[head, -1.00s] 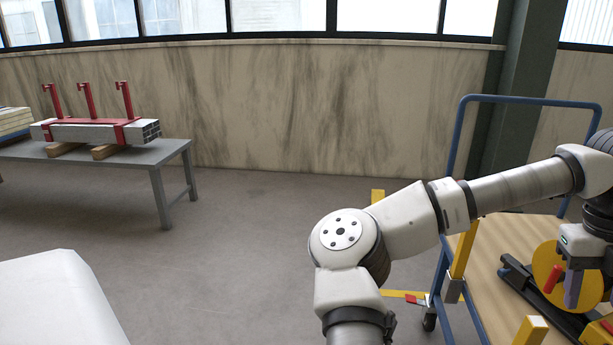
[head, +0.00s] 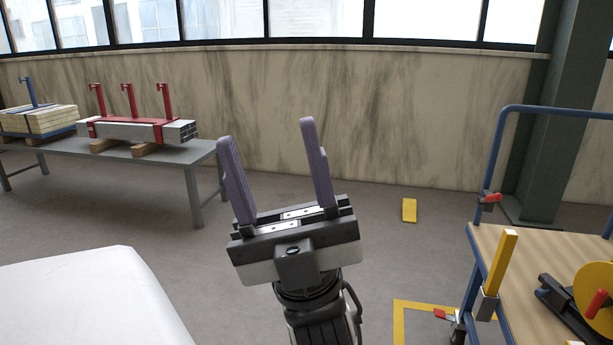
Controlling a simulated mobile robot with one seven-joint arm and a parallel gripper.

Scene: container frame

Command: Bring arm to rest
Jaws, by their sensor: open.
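My gripper (head: 270,165) stands upright in the middle of the head view, its two purple fingers pointing up and spread wide apart. Nothing is between the fingers. My wrist shows below it at the bottom edge; the rest of my arm is out of view. The gripper is in front of open floor and the stained wall, apart from the table and the cart in the picture.
A grey table (head: 185,157) at left carries metal tubes (head: 150,130) with red clamps and a strapped stack of boards (head: 38,120). A blue-framed cart (head: 500,240) with a wooden deck stands at right. A white surface (head: 85,305) fills the lower left. Floor between is mostly clear.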

